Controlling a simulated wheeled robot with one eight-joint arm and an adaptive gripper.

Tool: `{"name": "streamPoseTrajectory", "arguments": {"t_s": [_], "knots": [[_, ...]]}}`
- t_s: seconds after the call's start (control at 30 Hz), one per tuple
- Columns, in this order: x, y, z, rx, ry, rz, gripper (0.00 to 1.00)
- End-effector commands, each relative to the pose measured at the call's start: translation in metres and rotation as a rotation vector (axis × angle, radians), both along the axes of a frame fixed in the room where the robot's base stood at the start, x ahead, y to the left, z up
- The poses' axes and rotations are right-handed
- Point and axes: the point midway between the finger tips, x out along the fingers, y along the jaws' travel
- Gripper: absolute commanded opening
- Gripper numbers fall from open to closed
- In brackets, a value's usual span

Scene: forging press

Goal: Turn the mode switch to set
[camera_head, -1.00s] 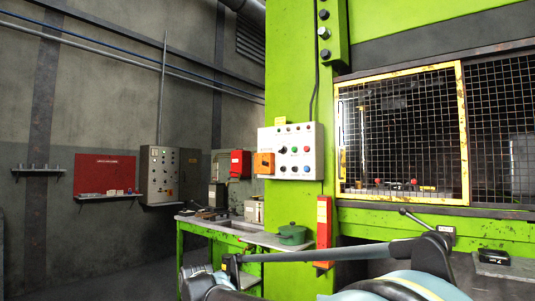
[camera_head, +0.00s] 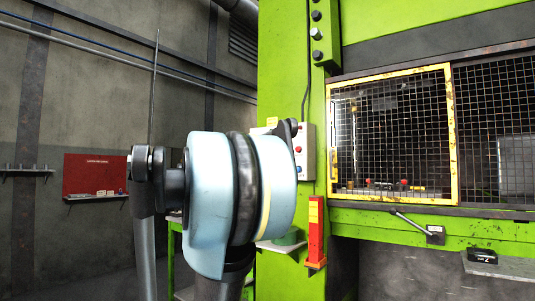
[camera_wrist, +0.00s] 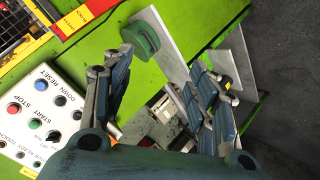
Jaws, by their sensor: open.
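The white control panel (camera_wrist: 35,110) is at the left of the wrist view, tilted in the picture. It carries a red STOP button, a green START button, a blue button and several black knobs (camera_wrist: 52,135). I cannot tell which knob is the mode switch.
The green press column (camera_head: 285,80) stands beside the panel, with a yellow-framed mesh guard (camera_head: 392,130) to its right. A red-orange box (camera_head: 315,230) sticks out below.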

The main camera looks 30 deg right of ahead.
Motion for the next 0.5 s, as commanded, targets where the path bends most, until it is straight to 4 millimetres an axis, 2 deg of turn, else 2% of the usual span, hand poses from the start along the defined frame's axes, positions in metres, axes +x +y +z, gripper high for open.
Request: {"name": "streamPoseTrajectory", "arguments": {"t_s": [0.03,0.1,0.2,0.3,0.4,0.5], "knots": [[0.018,-0.017,0.033,-0.061,-0.028,-0.017,0.53],[0.04,-0.04,0.077,-0.148,-0.07,-0.036,0.53],[0.071,-0.067,0.137,-0.269,-0.126,-0.047,0.53],[0.098,-0.089,0.189,-0.375,-0.171,-0.049,0.53],[0.12,-0.105,0.229,-0.458,-0.203,-0.042,0.53],[0.134,-0.115,0.257,-0.516,-0.225,-0.034,0.53]]}}
